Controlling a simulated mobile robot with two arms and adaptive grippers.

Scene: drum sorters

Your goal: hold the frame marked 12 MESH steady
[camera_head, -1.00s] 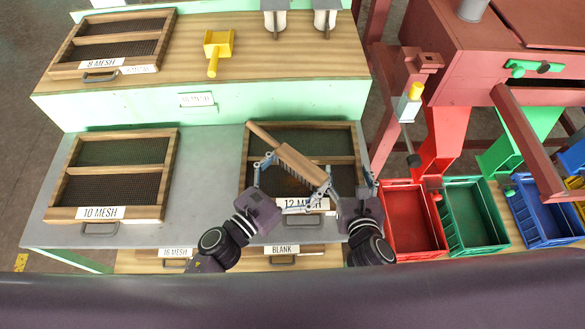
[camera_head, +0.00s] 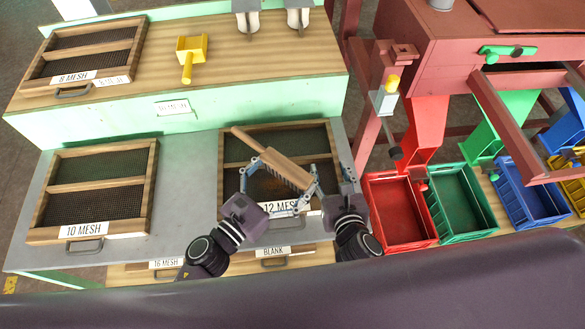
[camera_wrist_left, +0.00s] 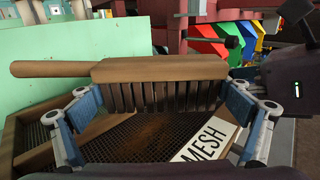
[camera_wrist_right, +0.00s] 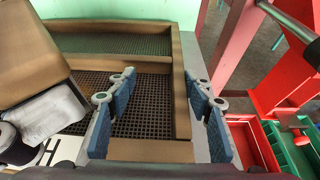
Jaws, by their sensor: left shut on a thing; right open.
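The frame marked 12 MESH (camera_head: 224,180) lies on the grey bench top, a wooden frame with dark mesh, a middle bar and a white label. My left gripper (camera_head: 279,180) is shut on a wooden brush (camera_head: 285,168) above the frame. In the left wrist view, the brush's block (camera_wrist_left: 160,69) and bristles span between the fingers, over the mesh. It hides part of the frame in the head view. My right gripper (camera_head: 331,180) is open at the frame's right side. In the right wrist view, the frame's right rail (camera_wrist_right: 181,95) shows between the spread fingers, with no visible grip on it.
The 10 MESH frame (camera_head: 154,180) lies to the left. The 8 MESH frame (camera_head: 138,50) and a yellow scoop (camera_head: 190,48) are on the upper shelf. Red (camera_head: 375,215) and green (camera_head: 437,215) bins stand right of the bench. Bare bench lies between the two lower frames.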

